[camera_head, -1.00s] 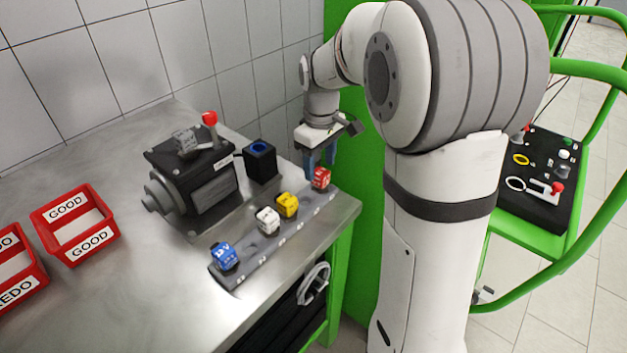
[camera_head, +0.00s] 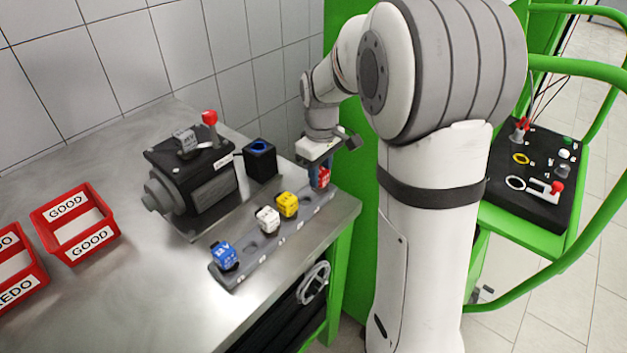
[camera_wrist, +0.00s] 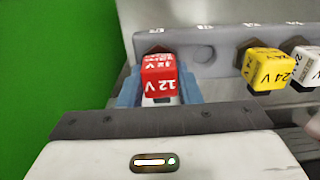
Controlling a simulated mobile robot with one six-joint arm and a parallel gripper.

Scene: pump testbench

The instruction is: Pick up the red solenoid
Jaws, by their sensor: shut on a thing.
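The red solenoid (camera_head: 323,178), marked 12 V, is at the far right end of the grey holder strip (camera_head: 275,243). In the wrist view the red solenoid (camera_wrist: 160,75) sits between the two blue fingers of my gripper (camera_wrist: 158,92). In the head view my gripper (camera_head: 320,168) comes down from above onto the solenoid and is shut on it. The solenoid is at or just above its seat at the end of the strip; I cannot tell whether it still touches the seat.
The yellow (camera_head: 288,204), white (camera_head: 267,220) and blue (camera_head: 224,256) solenoids stand along the same strip. The black pump unit (camera_head: 195,175) and a black box with a blue ring (camera_head: 260,158) stand behind. Red bins (camera_head: 75,222) are at the left. A green panel (camera_head: 345,150) is close by.

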